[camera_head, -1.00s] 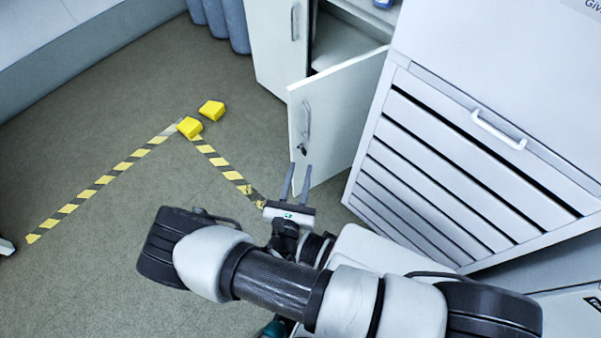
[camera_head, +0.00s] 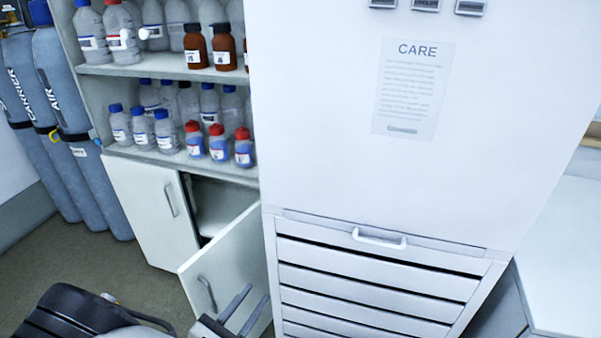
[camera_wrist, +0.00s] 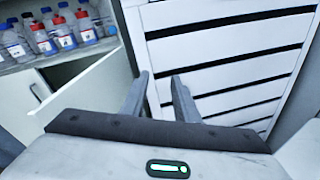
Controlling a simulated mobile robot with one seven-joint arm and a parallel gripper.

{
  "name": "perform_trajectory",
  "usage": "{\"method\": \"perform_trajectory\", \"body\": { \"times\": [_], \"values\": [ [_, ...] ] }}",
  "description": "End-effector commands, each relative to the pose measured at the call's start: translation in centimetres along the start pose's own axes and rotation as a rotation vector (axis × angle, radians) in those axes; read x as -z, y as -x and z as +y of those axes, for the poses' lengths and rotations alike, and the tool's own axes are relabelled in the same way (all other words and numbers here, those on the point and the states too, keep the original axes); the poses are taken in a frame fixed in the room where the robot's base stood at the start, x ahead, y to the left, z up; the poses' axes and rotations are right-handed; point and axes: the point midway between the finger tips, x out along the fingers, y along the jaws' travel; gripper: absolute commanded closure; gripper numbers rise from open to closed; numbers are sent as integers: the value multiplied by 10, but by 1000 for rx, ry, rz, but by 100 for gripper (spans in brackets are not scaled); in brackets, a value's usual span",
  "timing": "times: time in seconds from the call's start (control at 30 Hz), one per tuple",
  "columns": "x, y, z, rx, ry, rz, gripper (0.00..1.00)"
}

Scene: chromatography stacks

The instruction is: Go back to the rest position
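My gripper (camera_head: 243,308) shows at the bottom of the head view, in front of the half-open cabinet door. Its two grey fingers are apart with nothing between them. The wrist view also shows my gripper (camera_wrist: 160,95) open and empty, pointing at the gap between the open door (camera_wrist: 92,90) and the slatted cabinet (camera_wrist: 220,60). My arm's dark and white links are at the lower left of the head view.
The open door (camera_head: 228,262) swings out from a low cupboard beside my gripper. Bottle shelves (camera_head: 110,70) stand above it. Gas cylinders (camera_head: 80,130) are at the far left. The tall white cabinet (camera_head: 330,130) with a handle (camera_head: 379,240) is at the right. Some floor (camera_head: 130,272) is clear.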

Motion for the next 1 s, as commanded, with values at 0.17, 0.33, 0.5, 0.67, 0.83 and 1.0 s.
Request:
{"method": "perform_trajectory", "body": {
  "times": [0.17,0.33,0.5,0.67,0.83,1.0],
  "values": [
    [-94,-42,-38,432,-270,22,72],
    [-165,-54,-84,785,-547,59,72],
    [-224,-48,-124,1076,-867,106,72],
    [-270,-30,-151,1277,-1204,155,72],
    [-313,-10,-166,1388,-1583,202,72],
    [-342,6,-169,1400,-1873,233,72]
  ]
}}
